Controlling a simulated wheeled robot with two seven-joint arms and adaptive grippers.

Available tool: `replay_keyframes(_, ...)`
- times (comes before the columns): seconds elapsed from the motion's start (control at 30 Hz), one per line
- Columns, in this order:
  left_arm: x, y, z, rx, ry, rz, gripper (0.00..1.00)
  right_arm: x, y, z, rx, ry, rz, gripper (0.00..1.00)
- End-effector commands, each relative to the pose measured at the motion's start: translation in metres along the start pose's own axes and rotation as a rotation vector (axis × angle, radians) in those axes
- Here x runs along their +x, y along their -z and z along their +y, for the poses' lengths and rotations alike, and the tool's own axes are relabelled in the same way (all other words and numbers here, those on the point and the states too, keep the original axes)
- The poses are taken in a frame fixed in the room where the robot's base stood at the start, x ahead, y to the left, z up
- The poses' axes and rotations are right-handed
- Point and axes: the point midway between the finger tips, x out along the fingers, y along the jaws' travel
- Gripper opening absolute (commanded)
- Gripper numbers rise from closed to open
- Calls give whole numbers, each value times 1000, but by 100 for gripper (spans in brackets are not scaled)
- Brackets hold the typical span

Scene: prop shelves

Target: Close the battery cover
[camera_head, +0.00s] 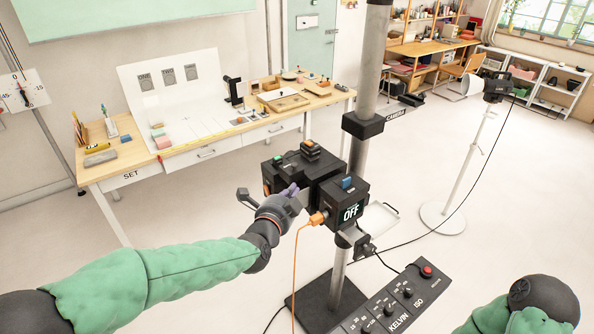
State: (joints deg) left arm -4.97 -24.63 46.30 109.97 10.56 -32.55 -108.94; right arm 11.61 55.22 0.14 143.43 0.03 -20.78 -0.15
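A black box device (305,170) is mounted on a grey pole, with a block reading OFF (349,211) on its right side. An orange cable plugs into its lower front. I cannot pick out the battery cover for certain; it is too small or hidden. My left gripper (292,191) is at the device's front lower left side, close to or touching it. Its fingers are dark against the dark casing, so their opening is unclear. My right arm (530,318) shows only as a green sleeve and black joint at the bottom right; its gripper is out of view.
A light tray (377,220) juts from the pole's right side. A control panel (394,306) with knobs and a red button lies in front. The orange cable (295,265) hangs near my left gripper. A workbench (213,147) stands behind; a lamp stand (470,165) is right.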

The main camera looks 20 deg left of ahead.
Motion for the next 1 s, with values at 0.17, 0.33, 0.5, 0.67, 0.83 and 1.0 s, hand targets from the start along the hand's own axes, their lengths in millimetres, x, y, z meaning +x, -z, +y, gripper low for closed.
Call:
replay_keyframes(0.17,16,0,2,1,-3,0,0,0,0,0,0,0,0,44)
replay_keyframes(0.33,43,0,2,1,-3,1,0,0,0,0,0,0,0,44)
replay_keyframes(0.5,70,0,2,0,-4,1,0,0,0,0,0,0,0,44)
replay_keyframes(0.67,94,0,2,-1,-4,0,0,-1,0,0,0,0,0,44)
replay_keyframes(0.83,113,-15,2,0,-2,-2,0,0,0,0,0,0,0,44)
replay_keyframes(1.0,123,-25,1,0,-2,0,0,0,0,0,0,0,0,44)
